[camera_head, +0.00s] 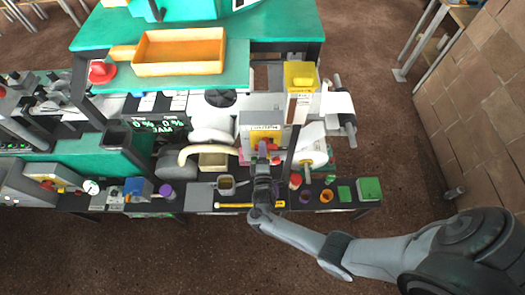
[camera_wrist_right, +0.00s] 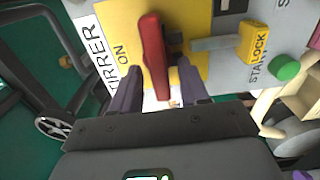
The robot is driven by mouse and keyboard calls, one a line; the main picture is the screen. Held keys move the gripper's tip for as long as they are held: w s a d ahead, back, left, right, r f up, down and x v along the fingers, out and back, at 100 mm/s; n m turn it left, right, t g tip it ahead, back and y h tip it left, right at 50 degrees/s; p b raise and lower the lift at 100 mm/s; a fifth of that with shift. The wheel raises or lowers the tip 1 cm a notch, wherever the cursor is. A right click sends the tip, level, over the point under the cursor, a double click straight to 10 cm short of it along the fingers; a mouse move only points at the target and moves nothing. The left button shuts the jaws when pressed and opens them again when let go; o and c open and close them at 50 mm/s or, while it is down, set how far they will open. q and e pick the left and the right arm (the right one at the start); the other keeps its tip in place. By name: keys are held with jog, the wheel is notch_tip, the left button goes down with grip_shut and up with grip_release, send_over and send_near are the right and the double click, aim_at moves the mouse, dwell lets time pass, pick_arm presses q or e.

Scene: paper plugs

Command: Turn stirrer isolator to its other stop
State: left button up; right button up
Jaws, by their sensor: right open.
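The stirrer isolator is a yellow plate (camera_wrist_right: 212,75) on a grey box (camera_head: 250,120), with a red handle (camera_wrist_right: 152,50) standing out from it. A label beside it reads "STIRRER", and "ON" is printed on the yellow. In the wrist view the handle points nearly straight up and down, near the "ON" mark. My right gripper (camera_wrist_right: 158,76) is open, its two dark fingers on either side of the handle's lower end. I cannot tell whether they touch it. In the head view the right gripper (camera_head: 263,168) is at the box's front and hides part of the handle.
A grey lever with a yellow "LOCK" tag (camera_wrist_right: 254,43) and a green button (camera_wrist_right: 286,67) sit right of the handle. Below the box, a dark bench shelf holds a grey cup (camera_head: 227,184), a yellow bar (camera_head: 233,205) and an orange ring (camera_head: 326,196). Open floor lies in front.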

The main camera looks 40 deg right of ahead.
jog(key=v, duration=1)
jog(key=shift+s+a, duration=0.3)
